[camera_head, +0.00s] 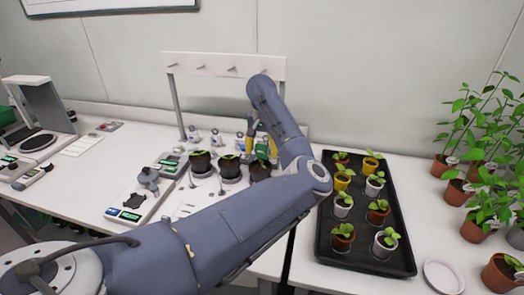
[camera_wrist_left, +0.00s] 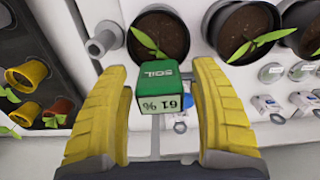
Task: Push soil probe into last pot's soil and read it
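The green soil probe (camera_wrist_left: 162,75) stands between my left gripper's yellow fingers, with visible gaps on both sides. My left gripper (camera_wrist_left: 162,105) is open around it. Its display shows a percentage upside down; the digits are too small to read surely. In the head view the probe (camera_head: 262,150) is at the last pot (camera_head: 260,170), the rightmost of the dark pots, below my left gripper (camera_head: 256,136). In the wrist view that pot (camera_wrist_left: 176,25) holds dark soil and a seedling. The probe's head hides its lower end, so the depth in the soil cannot be seen.
Two more dark pots (camera_head: 230,169) (camera_head: 201,164) stand to the left in the head view. A black tray (camera_head: 345,262) of seedlings lies right of my arm. A peg rack (camera_head: 225,58) stands behind the pots.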

